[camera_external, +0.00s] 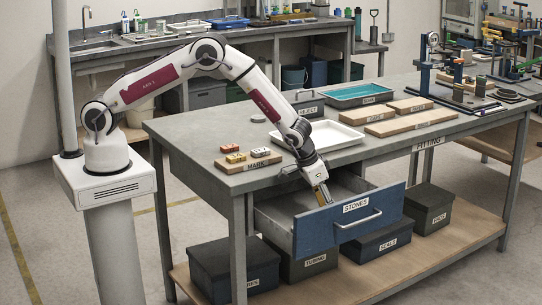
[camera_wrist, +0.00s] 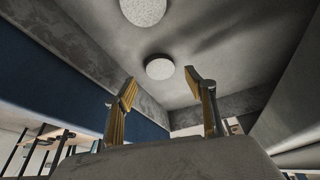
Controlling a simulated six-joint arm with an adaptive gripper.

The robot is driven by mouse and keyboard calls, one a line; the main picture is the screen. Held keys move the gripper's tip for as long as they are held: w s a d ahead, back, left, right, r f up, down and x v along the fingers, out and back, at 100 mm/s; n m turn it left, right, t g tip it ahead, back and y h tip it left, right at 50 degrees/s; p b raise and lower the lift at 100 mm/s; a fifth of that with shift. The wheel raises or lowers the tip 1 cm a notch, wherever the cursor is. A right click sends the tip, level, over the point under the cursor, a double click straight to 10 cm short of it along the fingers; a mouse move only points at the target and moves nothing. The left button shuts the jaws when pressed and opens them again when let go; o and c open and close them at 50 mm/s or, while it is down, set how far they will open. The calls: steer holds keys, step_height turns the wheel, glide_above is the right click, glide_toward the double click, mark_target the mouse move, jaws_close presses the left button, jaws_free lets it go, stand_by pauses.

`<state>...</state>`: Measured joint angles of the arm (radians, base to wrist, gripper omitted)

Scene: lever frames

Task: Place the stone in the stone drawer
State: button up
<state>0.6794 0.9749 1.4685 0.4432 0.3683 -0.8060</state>
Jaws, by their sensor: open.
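The stone drawer (camera_external: 340,221), blue-fronted and labelled STONES, is pulled out under the table. My gripper (camera_external: 322,194) points down into it, just behind its front panel. In the wrist view my gripper (camera_wrist: 168,90) has its two fingers apart, with nothing between them. Two pale round stones lie on the grey drawer floor in that view: a smooth one (camera_wrist: 159,67) just beyond the fingertips, and a speckled one (camera_wrist: 143,10) at the top edge. The smooth stone appears apart from both fingers. The drawer's inside is mostly hidden in the external view.
The drawer's blue front (camera_wrist: 60,75) is close on the left in the wrist view. On the table (camera_external: 205,133) are a MARK board (camera_external: 248,163) with small blocks, a white tray (camera_external: 325,138), a small grey disc (camera_external: 258,118) and wooden boards (camera_external: 410,123). Lidded boxes (camera_external: 235,268) stand below.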

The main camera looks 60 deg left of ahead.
steer(key=v, duration=0.7)
steer(key=shift+s+r, duration=0.1)
steer(key=shift+s, duration=0.05)
stand_by(0.8)
steer(key=a+r, duration=1)
steer(key=r, duration=0.3)
steer(key=s+a+r+n+t, duration=0.1)
steer(key=s+a+r, duration=0.2)
steer(key=a+r, duration=0.35)
steer(key=s+a+r+n, duration=0.1)
steer(key=s+a+r, duration=0.2)
steer(key=a+r, duration=0.35)
steer(key=s+a+r+y, duration=0.1)
steer(key=s+a+r, duration=0.2)
steer(key=s+a, duration=1.05)
steer(key=s, duration=0.4)
steer(key=s+a+f+n, duration=0.1)
steer(key=s+a, duration=0.1)
steer(key=s, duration=0.5)
steer(key=shift+s+a, duration=0.2)
steer(key=shift+a, duration=0.15)
